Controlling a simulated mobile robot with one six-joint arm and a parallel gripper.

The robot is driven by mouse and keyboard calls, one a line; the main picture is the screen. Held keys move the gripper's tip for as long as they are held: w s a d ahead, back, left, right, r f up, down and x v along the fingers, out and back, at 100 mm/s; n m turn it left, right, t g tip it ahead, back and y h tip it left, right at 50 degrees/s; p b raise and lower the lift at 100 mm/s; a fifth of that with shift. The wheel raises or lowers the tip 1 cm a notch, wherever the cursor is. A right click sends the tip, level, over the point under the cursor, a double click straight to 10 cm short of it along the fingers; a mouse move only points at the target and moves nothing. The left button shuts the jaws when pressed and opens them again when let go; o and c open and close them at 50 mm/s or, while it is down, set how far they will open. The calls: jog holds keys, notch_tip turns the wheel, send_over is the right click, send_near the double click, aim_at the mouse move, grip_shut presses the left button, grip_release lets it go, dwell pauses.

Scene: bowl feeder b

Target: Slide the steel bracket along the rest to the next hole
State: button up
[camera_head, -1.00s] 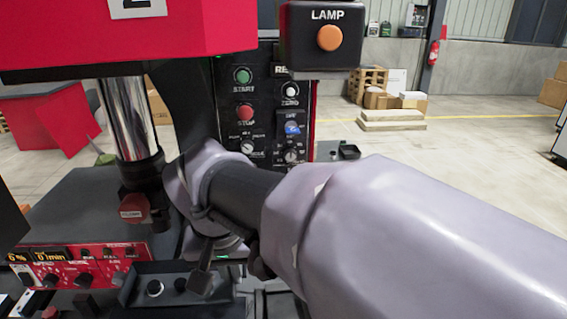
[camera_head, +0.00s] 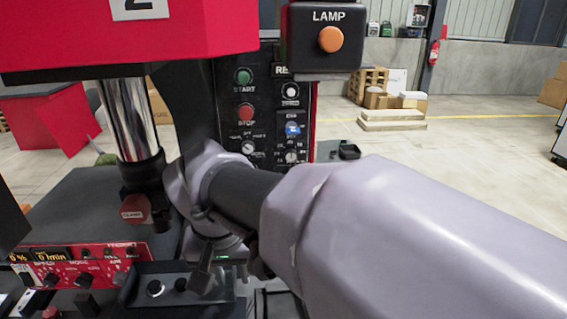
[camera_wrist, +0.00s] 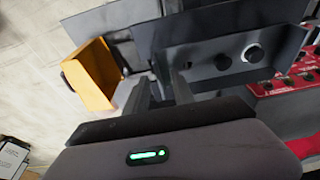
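In the head view, the matching dark tray-like piece (camera_head: 145,271) with two round features sits at the lower left, partly behind my wrist. I cannot tell which part is the steel bracket and which is the rest. My gripper (camera_wrist: 163,78) points at the near end of this piece, with its two fingers a little apart. Whether something thin is held between the fingertips is unclear. In the head view my arm hides much of the work area.
A red control panel (camera_head: 75,268) stands left of the dark piece. A chrome column (camera_head: 128,118) and a black START/STOP panel (camera_head: 262,110) rise behind. An orange open-sided box (camera_wrist: 92,72) is left of my fingers in the wrist view.

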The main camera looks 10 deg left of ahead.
notch_tip(320, 180, up, 7)
jog(key=p, duration=0.6)
jog(key=shift+r+p, duration=0.2)
jog(key=shift+p, duration=0.15)
jog(key=shift+f, duration=0.2)
